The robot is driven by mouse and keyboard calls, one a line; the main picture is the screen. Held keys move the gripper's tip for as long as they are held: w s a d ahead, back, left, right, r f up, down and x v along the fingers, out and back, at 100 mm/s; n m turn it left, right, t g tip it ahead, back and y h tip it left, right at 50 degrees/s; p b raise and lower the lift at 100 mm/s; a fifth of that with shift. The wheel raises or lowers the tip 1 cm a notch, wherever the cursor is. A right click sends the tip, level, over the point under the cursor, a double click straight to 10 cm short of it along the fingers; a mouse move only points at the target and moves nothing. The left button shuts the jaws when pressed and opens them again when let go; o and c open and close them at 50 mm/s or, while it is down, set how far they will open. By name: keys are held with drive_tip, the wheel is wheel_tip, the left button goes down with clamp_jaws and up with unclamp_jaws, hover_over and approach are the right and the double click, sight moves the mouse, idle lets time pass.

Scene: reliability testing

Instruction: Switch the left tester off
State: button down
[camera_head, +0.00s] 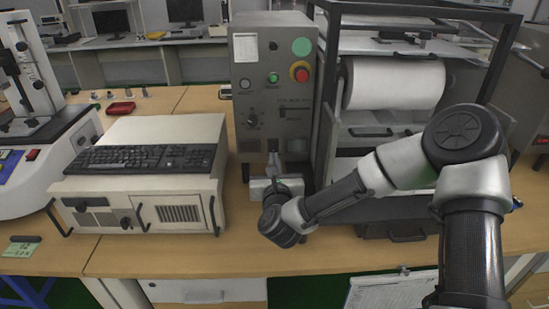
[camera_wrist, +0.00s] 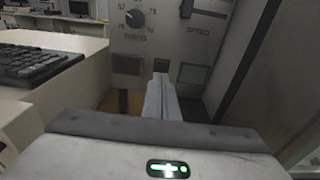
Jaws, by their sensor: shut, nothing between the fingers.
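A tall grey tester panel (camera_head: 271,85) stands at the middle of the table.
A beige box (camera_head: 150,180) with a black keyboard (camera_head: 150,158) on top stands close left of my gripper. A dark-framed machine with a white roll (camera_head: 394,83) stands right, behind my arm. A red tray (camera_head: 121,108) lies further back left. The table front (camera_head: 180,258) is clear.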

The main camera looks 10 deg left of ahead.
drive_tip(key=v, duration=0.7)
